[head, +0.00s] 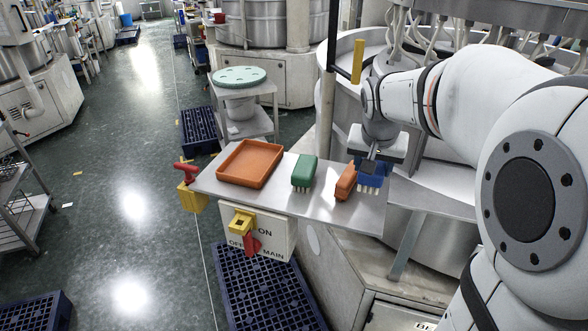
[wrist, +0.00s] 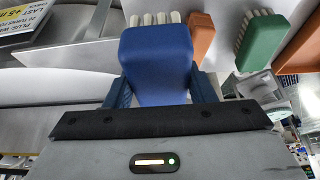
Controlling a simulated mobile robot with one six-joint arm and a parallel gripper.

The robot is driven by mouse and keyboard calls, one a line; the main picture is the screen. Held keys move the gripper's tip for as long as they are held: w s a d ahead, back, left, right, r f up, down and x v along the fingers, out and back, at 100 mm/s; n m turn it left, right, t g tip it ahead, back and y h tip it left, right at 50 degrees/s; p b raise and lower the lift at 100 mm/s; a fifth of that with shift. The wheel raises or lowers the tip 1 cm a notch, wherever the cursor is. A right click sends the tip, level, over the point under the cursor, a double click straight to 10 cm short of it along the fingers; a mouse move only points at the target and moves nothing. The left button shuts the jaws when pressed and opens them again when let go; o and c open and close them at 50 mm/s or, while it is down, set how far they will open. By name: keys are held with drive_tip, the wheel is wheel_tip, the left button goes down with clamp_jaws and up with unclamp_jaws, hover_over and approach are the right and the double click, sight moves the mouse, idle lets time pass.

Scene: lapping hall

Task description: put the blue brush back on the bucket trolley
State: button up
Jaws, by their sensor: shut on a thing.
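The blue brush (head: 372,179) is at the right end of a grey metal shelf (head: 322,207), beside an orange brush (head: 345,182). My gripper (head: 371,160) is above it and shut on its blue body. In the wrist view the blue brush (wrist: 158,62) fills the space between my two fingers (wrist: 160,90), with its pale bristles pointing away from my gripper. I cannot tell whether the bristles touch the shelf. I cannot make out which thing is the bucket trolley; a small metal stand with a round green lid (head: 239,76) stands behind the shelf.
A green brush (head: 304,173) and an orange tray (head: 250,163) are on the same shelf to the left. A yellow switch with a red tag (head: 243,222) is below its front edge. Dark blue pallets (head: 262,287) lie on the floor. The aisle floor (head: 130,210) at left is mostly clear.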

wheel_tip(320, 180, down, 6)
drive_tip(key=shift+w+r+p, duration=0.1)
drive_tip(key=shift+w+p, duration=0.05)
drive_tip(key=shift+p, duration=0.3)
drive_tip(key=shift+f, duration=2)
drive_tip(key=shift+f, duration=0.15)
drive_tip(key=o, duration=0.8)
drive_tip(key=shift+o, duration=0.2)
